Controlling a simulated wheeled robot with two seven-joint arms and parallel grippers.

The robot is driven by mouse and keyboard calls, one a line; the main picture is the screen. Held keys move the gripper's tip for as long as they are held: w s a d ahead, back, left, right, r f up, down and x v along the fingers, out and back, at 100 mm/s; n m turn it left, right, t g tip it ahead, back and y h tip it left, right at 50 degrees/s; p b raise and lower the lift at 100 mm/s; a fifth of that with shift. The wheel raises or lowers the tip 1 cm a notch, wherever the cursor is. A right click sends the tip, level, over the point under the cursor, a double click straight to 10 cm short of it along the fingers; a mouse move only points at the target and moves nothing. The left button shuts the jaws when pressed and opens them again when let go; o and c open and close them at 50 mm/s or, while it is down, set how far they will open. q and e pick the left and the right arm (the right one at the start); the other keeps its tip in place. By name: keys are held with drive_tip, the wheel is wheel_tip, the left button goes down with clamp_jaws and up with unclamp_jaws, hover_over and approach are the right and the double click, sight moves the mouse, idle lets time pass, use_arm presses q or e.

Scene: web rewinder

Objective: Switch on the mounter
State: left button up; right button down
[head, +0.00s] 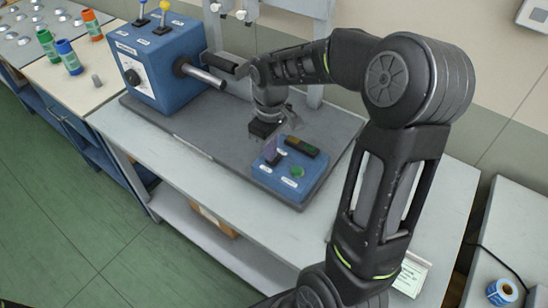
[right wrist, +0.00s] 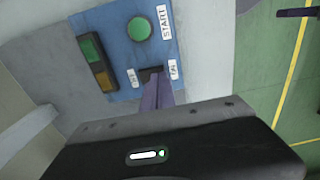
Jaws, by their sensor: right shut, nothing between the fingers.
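The mounter's blue control box (head: 283,190) sits at the front right of the grey base plate. It carries a round green START button (right wrist: 139,29) and a black switch (right wrist: 150,72) between two small white labels; the right one seems to read ON. My right gripper (head: 273,153) is shut and empty, pointing down over the box. In the right wrist view its closed fingertips (right wrist: 153,90) are at the switch and partly hide it. I cannot tell whether they touch it or which way it is set. My left gripper is not in view.
A two-part indicator, green and orange (right wrist: 97,62), is beside the button. The blue machine housing (head: 165,75) with a dial, levers and a shaft stands behind left. Coloured spools (head: 68,57) stand on the left table. A blue roll (head: 502,292) lies at lower right.

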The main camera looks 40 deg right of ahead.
drive_tip(key=shift+f+b, duration=0.5)
drive_tip(key=shift+f, duration=0.2)
drive_tip(key=shift+r, duration=0.1)
wheel_tip(320, 180, up, 7)
drive_tip(key=p, duration=0.5)
idle(0.4)
idle(0.6)
